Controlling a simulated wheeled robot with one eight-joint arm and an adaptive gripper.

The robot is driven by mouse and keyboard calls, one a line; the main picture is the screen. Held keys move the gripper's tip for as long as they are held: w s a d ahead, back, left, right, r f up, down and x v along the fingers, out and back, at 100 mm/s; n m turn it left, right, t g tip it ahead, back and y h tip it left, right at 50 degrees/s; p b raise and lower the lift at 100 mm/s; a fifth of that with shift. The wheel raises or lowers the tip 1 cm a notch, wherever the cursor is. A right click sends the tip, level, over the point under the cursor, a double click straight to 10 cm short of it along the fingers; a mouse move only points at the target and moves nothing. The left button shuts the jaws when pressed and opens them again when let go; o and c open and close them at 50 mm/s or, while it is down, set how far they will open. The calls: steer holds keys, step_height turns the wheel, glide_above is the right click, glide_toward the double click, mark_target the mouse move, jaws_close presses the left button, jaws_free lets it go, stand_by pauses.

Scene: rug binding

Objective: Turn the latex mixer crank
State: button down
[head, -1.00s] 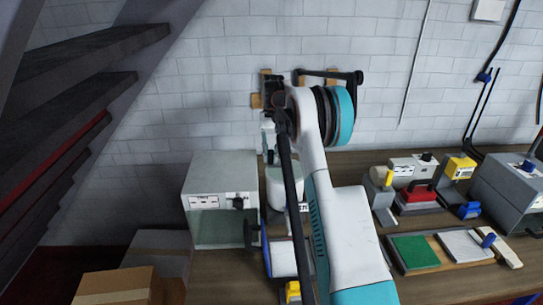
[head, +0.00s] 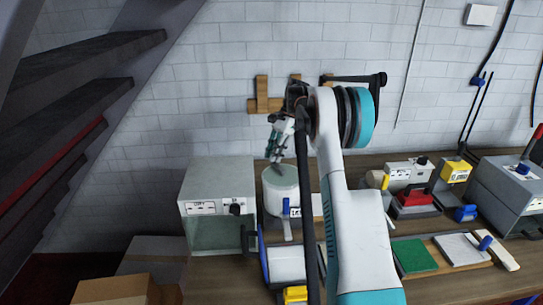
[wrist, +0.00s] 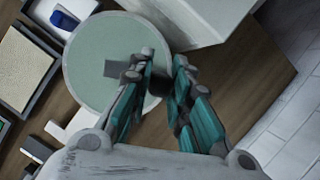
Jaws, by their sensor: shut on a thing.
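The latex mixer (head: 283,192) is a white upright drum with a pale green round top, beside the grey cabinet. In the wrist view its round top (wrist: 92,45) fills the upper middle. A grey crank arm (wrist: 119,68) lies across the top and leads to a dark crank handle (wrist: 158,84) between my fingers. My gripper (head: 275,160) reaches down, tilted, over the mixer's top. In the wrist view my gripper (wrist: 164,68) is shut on the crank handle, whose upper part is partly hidden by the teal fingers.
A grey cabinet (head: 217,178) stands close on the mixer's left. A blue-handled tool (head: 286,212) is just in front of it. Yellow and red devices (head: 414,198) and a board with a green pad (head: 413,256) lie to the right. The white wall is behind.

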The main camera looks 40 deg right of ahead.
steer(key=m, duration=0.2)
steer(key=d+m+t, duration=0.1)
steer(key=s+d+m+t, duration=0.1)
steer(key=m, duration=0.1)
steer(key=shift+d+m+h+b, duration=0.25)
steer(key=shift+m+h+b, duration=0.05)
steer(key=shift+b, duration=0.05)
steer(key=m, duration=0.1)
steer(key=s+d+m+t+h, duration=0.1)
steer(key=m, duration=0.3)
steer(key=shift+s+d+h+b, duration=0.4)
steer(key=m, duration=0.2)
steer(key=s+m+h, duration=0.1)
steer(key=m, duration=0.1)
steer(key=s+m+t+h, duration=0.1)
steer(key=m, duration=0.1)
steer(key=shift+s+d, duration=0.2)
steer(key=shift+d, duration=0.15)
steer(key=shift+s+a+m+h+b, duration=0.15)
steer(key=shift+s+m+h, duration=0.3)
steer(key=shift+m, duration=0.55)
steer(key=shift+s+m+h+b, duration=0.25)
steer(key=shift+s+m, duration=0.25)
steer(key=shift+m, duration=0.5)
steer(key=shift+s+a+m+h+b, duration=0.1)
steer(key=shift+s+m+h, duration=0.35)
steer(key=shift+m, duration=0.55)
steer(key=shift+s+g, duration=0.1)
steer(key=shift+g, duration=0.2)
